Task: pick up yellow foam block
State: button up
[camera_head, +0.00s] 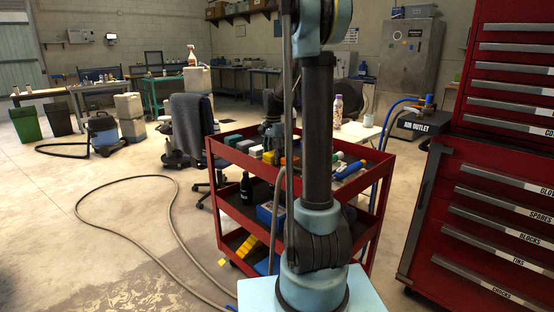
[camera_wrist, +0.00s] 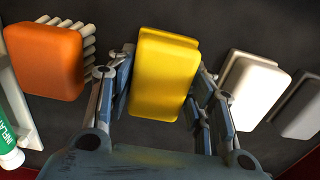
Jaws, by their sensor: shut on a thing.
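The yellow foam block (camera_wrist: 162,76) is upright in the middle of the wrist view, between the two fingers of my gripper (camera_wrist: 160,98). The fingers are closed on its left and right sides. In the head view a small yellow patch that looks like the block (camera_head: 268,157) shows on the top shelf of the red cart (camera_head: 228,171), partly hidden by my arm. From the wrist view I cannot tell whether the block is clear of the dark shelf surface.
An orange block (camera_wrist: 44,64) lies left of the yellow one, and a white block (camera_wrist: 247,88) and a grey block (camera_wrist: 299,108) lie right. A green-and-white tube (camera_wrist: 10,135) is at the lower left. A red drawer cabinet (camera_head: 480,200) stands right of the cart.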

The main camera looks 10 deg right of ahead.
aim_at(273, 152)
notch_tip(273, 152, up, 10)
jog(key=shift+f, duration=0.15)
dwell(0.3)
